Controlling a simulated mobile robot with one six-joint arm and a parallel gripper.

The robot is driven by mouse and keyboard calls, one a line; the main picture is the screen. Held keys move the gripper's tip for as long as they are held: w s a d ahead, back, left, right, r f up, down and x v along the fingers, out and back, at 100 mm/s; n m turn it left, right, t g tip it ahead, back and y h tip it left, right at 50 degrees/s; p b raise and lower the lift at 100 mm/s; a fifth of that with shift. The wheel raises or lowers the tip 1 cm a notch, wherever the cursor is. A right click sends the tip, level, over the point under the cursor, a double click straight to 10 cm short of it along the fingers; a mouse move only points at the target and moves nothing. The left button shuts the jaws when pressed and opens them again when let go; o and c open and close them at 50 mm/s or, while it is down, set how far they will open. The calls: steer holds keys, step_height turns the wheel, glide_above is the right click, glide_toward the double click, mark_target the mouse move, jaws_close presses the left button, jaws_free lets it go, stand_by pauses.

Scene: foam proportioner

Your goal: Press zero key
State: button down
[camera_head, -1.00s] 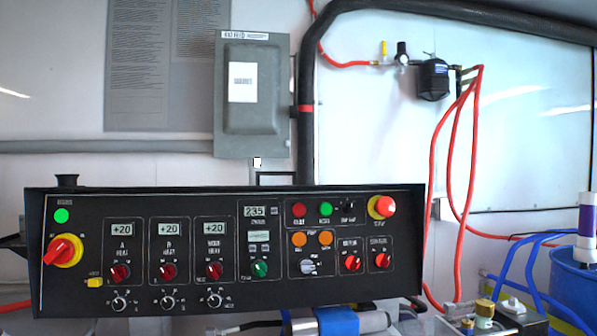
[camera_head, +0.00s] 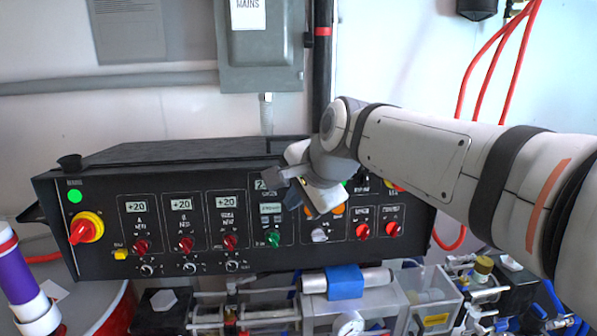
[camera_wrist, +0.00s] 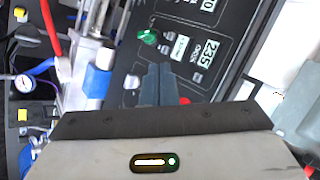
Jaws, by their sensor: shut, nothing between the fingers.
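The control panel (camera_head: 100,190) is black, with displays, knobs and buttons. In the wrist view its counter display reads 235 (camera_wrist: 209,57), with a small grey key (camera_wrist: 197,77) just beside it. A second, smaller display (camera_wrist: 178,47) and a green knob (camera_wrist: 148,37) lie nearby. I cannot read which key is marked zero. My gripper (camera_head: 268,179) is shut and empty, in front of the counter section, and covers part of it in the head view. In the wrist view its dark fingertips (camera_wrist: 159,68) point at the panel near the small display's keys. Contact cannot be told.
A red-and-yellow switch (camera_head: 84,228) is at the panel's left end. A grey mains box (camera_head: 262,45) hangs above on the wall. Pumps and a blue-wrapped cylinder (camera_head: 345,282) sit below the panel. Red hoses (camera_head: 490,60) hang at the right.

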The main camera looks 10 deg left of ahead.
steer(key=w+a+f+p, duration=0.1)
steer(key=w+a, duration=0.1)
steer(key=w, duration=0.6)
steer(key=shift+w+f, duration=0.15)
steer(key=shift+f, duration=0.2)
stand_by(2.0)
steer(key=shift+w+a, duration=0.15)
steer(key=shift+w, duration=0.25)
steer(key=shift+w+r+p, duration=0.25)
steer(key=shift+w+p, duration=0.05)
steer(key=shift+p, duration=0.15)
stand_by(1.3)
steer(key=shift+s, duration=0.25)
stand_by(0.5)
steer(key=s, duration=0.2)
steer(key=s+d+b, duration=0.1)
steer(key=s, duration=0.1)
steer(key=shift+s+d+r, duration=0.1)
steer(key=shift+s+r, duration=0.05)
steer(key=shift+s, duration=0.1)
